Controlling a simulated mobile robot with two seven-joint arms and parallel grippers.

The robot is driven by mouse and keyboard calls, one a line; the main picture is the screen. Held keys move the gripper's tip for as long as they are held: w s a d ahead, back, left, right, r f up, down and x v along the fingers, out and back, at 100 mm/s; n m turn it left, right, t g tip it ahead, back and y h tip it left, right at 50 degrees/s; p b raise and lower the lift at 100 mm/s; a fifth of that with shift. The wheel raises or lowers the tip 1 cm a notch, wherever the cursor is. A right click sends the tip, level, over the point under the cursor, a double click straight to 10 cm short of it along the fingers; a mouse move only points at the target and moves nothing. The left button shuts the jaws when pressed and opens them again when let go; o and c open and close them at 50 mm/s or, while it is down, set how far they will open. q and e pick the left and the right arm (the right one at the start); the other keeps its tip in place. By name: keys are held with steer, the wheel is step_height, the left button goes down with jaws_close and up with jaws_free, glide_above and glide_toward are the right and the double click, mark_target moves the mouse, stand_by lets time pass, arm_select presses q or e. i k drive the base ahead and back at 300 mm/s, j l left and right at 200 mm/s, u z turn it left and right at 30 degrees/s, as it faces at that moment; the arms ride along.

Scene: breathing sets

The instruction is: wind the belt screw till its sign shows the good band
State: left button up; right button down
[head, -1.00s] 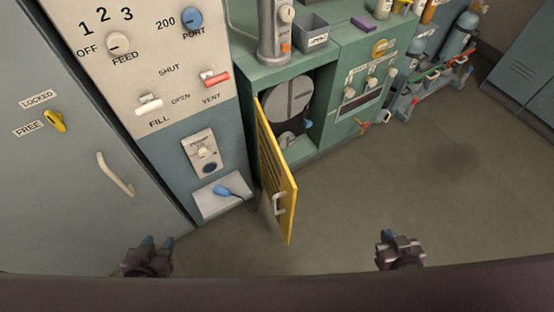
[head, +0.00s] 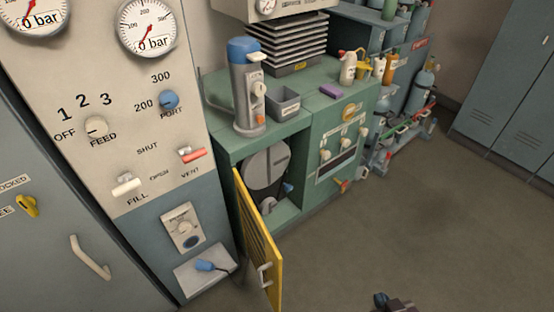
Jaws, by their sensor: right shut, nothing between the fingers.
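The green bench (head: 226,142) has an open compartment with its yellow louvred door (head: 258,240) swung open. Inside are a round grey cover (head: 265,170) and a small blue part (head: 288,188) at its right, which may be the belt screw. I cannot make out a sign showing a band. My right gripper (head: 382,299) shows only in part at the bottom edge, shut and empty, over the floor and well apart from the bench. My left gripper is out of view.
The open door juts into the floor space before the bench. At left are a panel with gauges (head: 146,26) and a grey cabinet with a handle (head: 90,258). A grey-blue cylinder unit (head: 246,95) stands on the bench. The floor (head: 430,220) at right is clear.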

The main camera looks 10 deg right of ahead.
mark_target(289, 188)
steer(key=u, duration=0.25)
steer(key=l+u, duration=0.9)
steer(key=l, duration=0.3)
steer(key=k+l+u, duration=0.15)
steer(key=l, duration=0.25)
steer(key=k+l, duration=0.1)
steer(key=l, duration=0.3)
steer(key=k+l, duration=0.1)
steer(key=l, duration=0.3)
steer(key=l+u, duration=0.1)
steer(key=l, duration=0.35)
steer(key=k+l, duration=0.15)
steer(key=l, duration=0.2)
steer(key=k+l, duration=0.1)
steer(key=l, duration=0.35)
steer(key=k+l, duration=0.15)
steer(key=l, duration=0.25)
steer(key=k+l+u, duration=0.1)
steer(key=l, duration=0.3)
